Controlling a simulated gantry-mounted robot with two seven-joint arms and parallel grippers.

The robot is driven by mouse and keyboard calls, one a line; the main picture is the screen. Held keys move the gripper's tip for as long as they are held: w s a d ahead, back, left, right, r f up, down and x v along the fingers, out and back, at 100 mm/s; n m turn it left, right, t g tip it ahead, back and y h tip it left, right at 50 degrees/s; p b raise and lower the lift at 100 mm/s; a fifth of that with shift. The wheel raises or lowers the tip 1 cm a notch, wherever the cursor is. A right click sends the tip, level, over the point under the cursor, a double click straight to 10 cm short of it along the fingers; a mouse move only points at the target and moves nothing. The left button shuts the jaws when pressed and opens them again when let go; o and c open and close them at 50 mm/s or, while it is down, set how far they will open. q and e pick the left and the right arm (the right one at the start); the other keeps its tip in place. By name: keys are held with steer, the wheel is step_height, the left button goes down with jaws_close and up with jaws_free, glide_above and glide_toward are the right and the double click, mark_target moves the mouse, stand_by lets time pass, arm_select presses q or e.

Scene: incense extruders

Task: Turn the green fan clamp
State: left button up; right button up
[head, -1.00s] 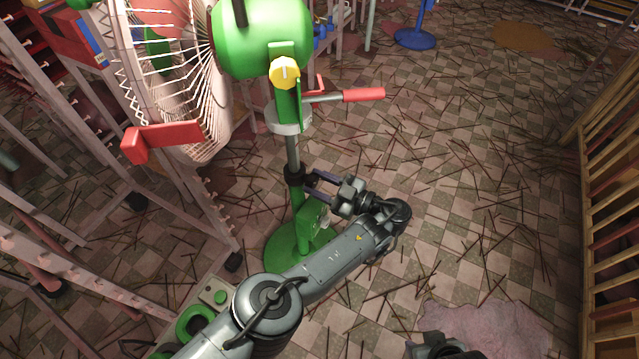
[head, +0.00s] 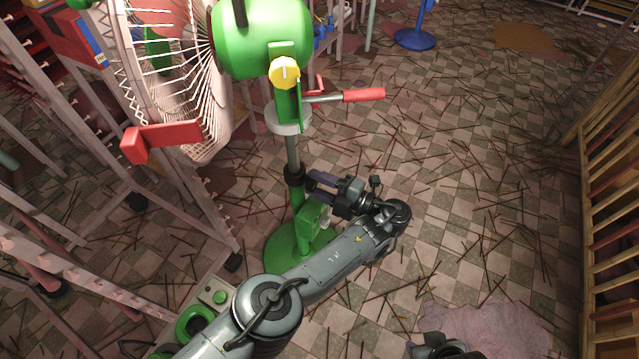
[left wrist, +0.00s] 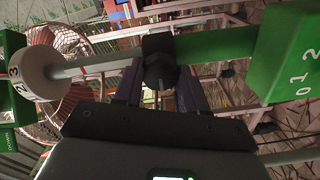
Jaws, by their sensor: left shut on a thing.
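The green fan (head: 262,40) stands on a grey pole (head: 292,155) that rises from a green tube and round green base (head: 285,250). Its black clamp (head: 294,174) sits around the pole where grey meets green. In the left wrist view the clamp (left wrist: 158,46) shows with its dark knob between my fingers. My left gripper (head: 318,184) reaches in from the right side of the pole and is shut on this knob; its fingers also show in the left wrist view (left wrist: 160,92). A dark part of my right arm shows at the bottom edge; its fingertips cannot be made out.
A red-handled lever (head: 362,95) juts right from the fan above my gripper. A green box (head: 313,222) with numbers sits on the stand below. Pale racks (head: 110,215) crowd the left; a wooden railing (head: 590,210) stands at right. The tiled floor between is strewn with thin sticks.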

arm_select(q)
steer(key=shift+a+n, duration=0.15)
steer(key=shift+n, duration=0.75)
steer(key=o, duration=1.1)
steer(key=shift+a, duration=0.15)
steer(key=shift+c, duration=0.2)
steer(key=shift+d+r, duration=0.15)
steer(key=shift+d, duration=0.05)
